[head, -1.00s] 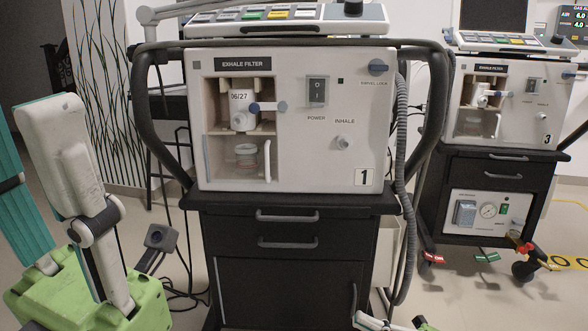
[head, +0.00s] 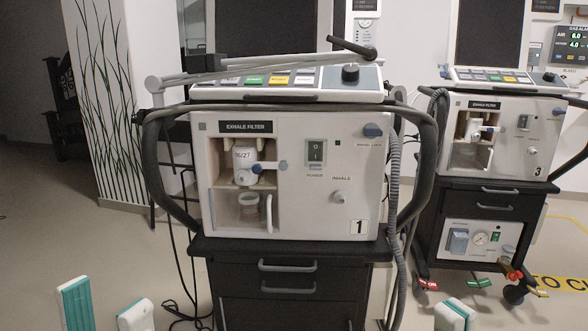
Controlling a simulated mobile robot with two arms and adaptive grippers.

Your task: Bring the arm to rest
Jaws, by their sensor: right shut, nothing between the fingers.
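Parts of my own arms show only at the bottom edge of the head view. A teal and white link (head: 75,304) and a white rounded link (head: 136,315) are at the lower left. Another white and teal link (head: 456,314) is at the lower right. All are cut off by the frame. Neither gripper shows, so their fingers and anything near them are hidden. The links appear apart from the ventilator marked 1 (head: 308,213), which stands upright in the middle.
Ventilator 1 sits on a black drawer cart (head: 340,270) with dark side rails. Its filter bay holds a white filter (head: 244,165) and a clear cup (head: 249,207). A grey jointed arm (head: 250,72) lies across its top. Ventilator 3 (head: 513,151) stands at right. Floor at left is clear.

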